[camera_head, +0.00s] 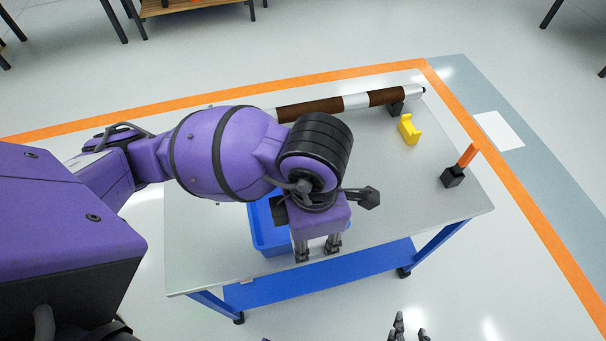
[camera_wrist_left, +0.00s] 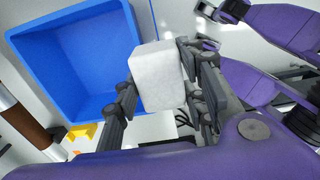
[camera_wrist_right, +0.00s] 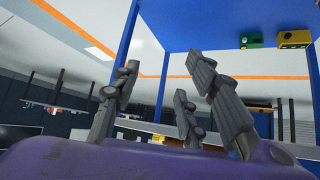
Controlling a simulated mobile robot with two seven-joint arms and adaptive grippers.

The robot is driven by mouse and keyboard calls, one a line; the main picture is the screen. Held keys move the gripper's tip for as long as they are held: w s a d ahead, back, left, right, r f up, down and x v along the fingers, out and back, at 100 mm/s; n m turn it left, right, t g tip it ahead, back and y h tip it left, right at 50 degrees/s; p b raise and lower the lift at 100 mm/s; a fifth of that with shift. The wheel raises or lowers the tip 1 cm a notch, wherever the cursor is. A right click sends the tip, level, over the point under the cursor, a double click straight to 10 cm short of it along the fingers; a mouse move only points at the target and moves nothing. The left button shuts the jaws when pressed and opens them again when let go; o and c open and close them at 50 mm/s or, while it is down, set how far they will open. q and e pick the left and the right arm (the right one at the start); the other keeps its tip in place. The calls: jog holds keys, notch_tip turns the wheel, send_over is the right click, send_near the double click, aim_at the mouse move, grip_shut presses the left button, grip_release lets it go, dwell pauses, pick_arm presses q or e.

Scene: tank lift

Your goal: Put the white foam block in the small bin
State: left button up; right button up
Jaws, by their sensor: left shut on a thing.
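My left gripper (camera_head: 318,252) is at the near side of the table, just right of the blue bin (camera_head: 259,238). In the left wrist view my left gripper (camera_wrist_left: 158,75) is shut on the white foam block (camera_wrist_left: 157,82), with a finger on each side. The block overlaps the right wall of the blue bin (camera_wrist_left: 75,62) in that view; the visible bin floor is empty. I cannot make out the block in the head view. My right gripper (camera_head: 408,328) is low at the bottom edge, off the table; its fingers are spread and empty in the right wrist view (camera_wrist_right: 160,85).
The table (camera_head: 430,205) also bears a brown and white tube (camera_head: 345,103), a yellow piece (camera_head: 409,130) and a black block with an orange rod (camera_head: 453,176). The right of the tabletop is mostly clear. The right wrist view shows a blue table frame (camera_wrist_right: 182,28) overhead.

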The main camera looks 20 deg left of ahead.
pick_arm(q)
jog(key=shift+w+a+f, duration=0.2)
jog(key=shift+w+f, duration=0.1)
jog(key=shift+w, duration=0.25)
jog(key=shift+w+a+f, duration=0.2)
jog(key=shift+w+f, duration=0.05)
jog(key=shift+w, duration=0.25)
jog(key=w+a+f, duration=0.1)
jog(key=w+f, duration=0.1)
jog(key=w, duration=0.1)
jog(key=w+a+f, duration=0.1)
jog(key=w+f, duration=0.4)
jog(key=w, duration=0.2)
jog(key=shift+a+f, duration=0.4)
jog(key=shift+w+a+f, duration=0.1)
jog(key=shift+w+f, duration=0.15)
jog(key=shift+f, duration=0.1)
notch_tip(320, 180, down, 3)
jog(key=shift+w+f, duration=0.1)
jog(key=shift+w, duration=0.05)
pick_arm(e)
jog(key=s, duration=0.1)
jog(key=s+f, duration=0.1)
jog(key=s, duration=0.1)
jog(key=shift+d+f, duration=0.25)
jog(key=shift+d, duration=0.1)
jog(key=shift+g, duration=0.3)
